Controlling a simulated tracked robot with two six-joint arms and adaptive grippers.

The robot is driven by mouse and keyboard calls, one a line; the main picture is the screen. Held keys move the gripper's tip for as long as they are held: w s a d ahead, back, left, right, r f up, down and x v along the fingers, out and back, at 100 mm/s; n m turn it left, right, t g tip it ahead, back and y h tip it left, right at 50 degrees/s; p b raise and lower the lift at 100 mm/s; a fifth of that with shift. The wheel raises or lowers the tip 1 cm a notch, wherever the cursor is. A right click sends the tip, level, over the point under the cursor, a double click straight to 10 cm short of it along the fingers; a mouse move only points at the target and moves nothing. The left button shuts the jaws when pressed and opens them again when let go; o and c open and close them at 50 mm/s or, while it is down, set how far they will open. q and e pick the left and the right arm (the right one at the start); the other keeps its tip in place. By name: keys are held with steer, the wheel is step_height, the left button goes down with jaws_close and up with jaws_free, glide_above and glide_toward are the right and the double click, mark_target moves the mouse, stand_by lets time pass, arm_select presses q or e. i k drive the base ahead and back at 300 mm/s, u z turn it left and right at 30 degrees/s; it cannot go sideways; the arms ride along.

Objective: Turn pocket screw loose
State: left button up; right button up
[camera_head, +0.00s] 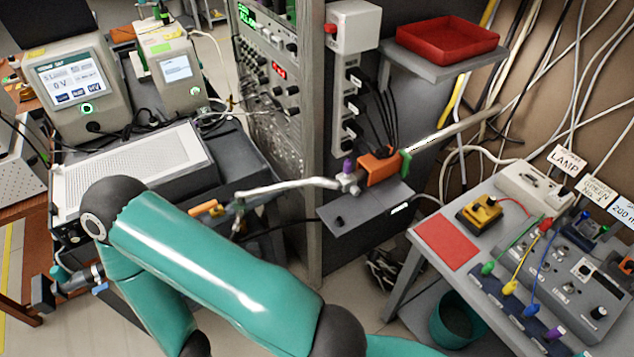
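An orange block (380,167) sits on a small grey shelf (366,213) beside the tall instrument rack. A green piece (405,163) is at its right end, and a metal rod (453,135) extends from there up to the right. A metal fitting (348,183) with a purple knob (347,165) is at its left end, joined to a pale tube (285,187). I cannot tell which of these small parts is the pocket screw. My teal arm crosses the lower left foreground.
A grey bench (403,291) at the right carries a red mat (446,241), a yellow device (479,211) and a control box with coloured plugs. A red tray (447,40) sits on a shelf above. Cables hang behind. A white-topped instrument (135,168) stands at the left.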

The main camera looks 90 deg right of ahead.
mark_target(355, 190)
steer(key=z, duration=0.65)
steer(key=k, duration=0.85)
steer(key=z, duration=0.7)
